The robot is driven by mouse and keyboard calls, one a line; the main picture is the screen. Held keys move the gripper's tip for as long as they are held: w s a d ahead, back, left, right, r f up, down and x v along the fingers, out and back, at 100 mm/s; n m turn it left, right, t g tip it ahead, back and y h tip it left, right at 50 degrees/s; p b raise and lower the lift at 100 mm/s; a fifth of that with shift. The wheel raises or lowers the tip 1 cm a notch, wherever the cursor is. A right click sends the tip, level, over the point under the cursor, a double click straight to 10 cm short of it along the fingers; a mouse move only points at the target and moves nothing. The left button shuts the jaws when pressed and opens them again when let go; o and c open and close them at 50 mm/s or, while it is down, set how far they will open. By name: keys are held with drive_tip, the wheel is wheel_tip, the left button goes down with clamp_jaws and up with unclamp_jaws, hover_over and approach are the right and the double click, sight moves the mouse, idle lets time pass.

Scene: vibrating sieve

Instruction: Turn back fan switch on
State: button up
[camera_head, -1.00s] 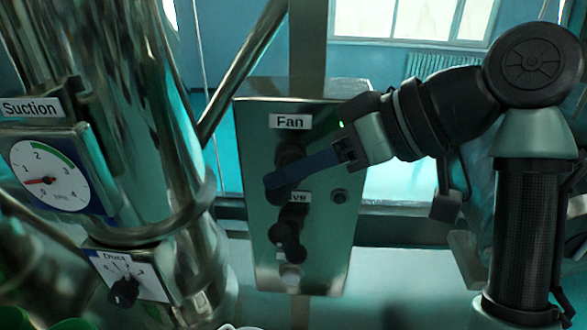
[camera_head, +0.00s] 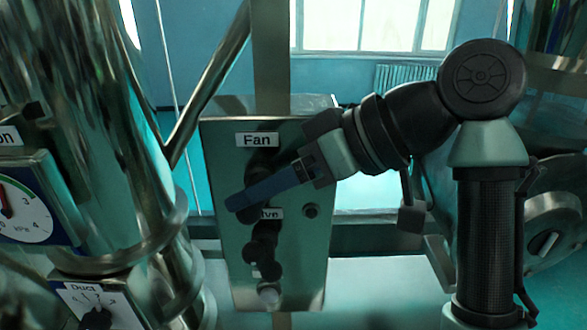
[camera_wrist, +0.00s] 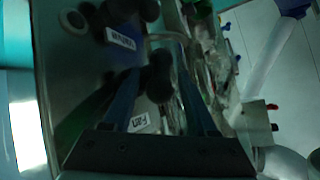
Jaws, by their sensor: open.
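The metal control panel (camera_head: 222,262) stands upright in the middle of the head view. Its "Fan" label (camera_head: 257,140) is near the top. The black fan switch (camera_head: 262,163) below the label is partly hidden by my gripper (camera_head: 238,202), which reaches in from the right. In the wrist view the two blue fingers are spread apart, and a black knob (camera_wrist: 160,78), apparently the fan switch, shows between them. I cannot tell whether they touch it. The "Fan" label (camera_wrist: 139,122) shows closer to the palm in that view.
A small round button (camera_head: 311,211) is at right. A shiny metal column (camera_head: 100,150) and pressure gauge (camera_head: 22,213) stand left.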

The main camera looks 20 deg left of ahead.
drive_tip(key=b+v, duration=0.4)
drive_tip(key=v, duration=0.9)
